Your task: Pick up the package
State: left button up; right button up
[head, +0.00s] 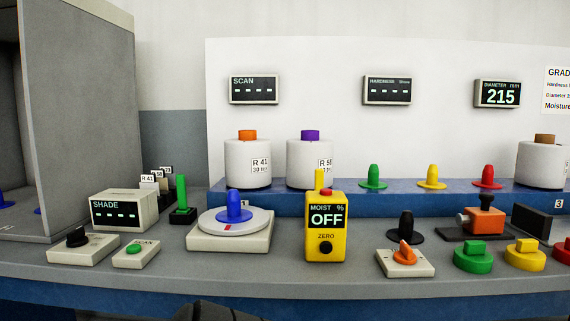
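Three white yarn packages stand upright on the raised blue shelf. One with an orange top (247,165) and label R 41 stands at left. One with a purple top (308,165) stands beside it, with a small gap; its label is partly cut off at the side. One with a brown top (541,165) stands at the far right. The frame does not show which one the task means. Neither gripper's fingers can be made out. Only a dark shape, perhaps part of me, shows at the bottom edge.
A yellow moisture meter (326,230) reading OFF stands before the purple-topped package. A turntable (230,225) with a blue peg, a SHADE box (124,210) and an orange knob (405,253) stand on the grey bench. Green, yellow and red pegs line the blue shelf (400,205). A grey booth wall (78,110) rises at left.

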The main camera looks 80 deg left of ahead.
aim_at(248, 158)
jog(key=u, duration=2.75)
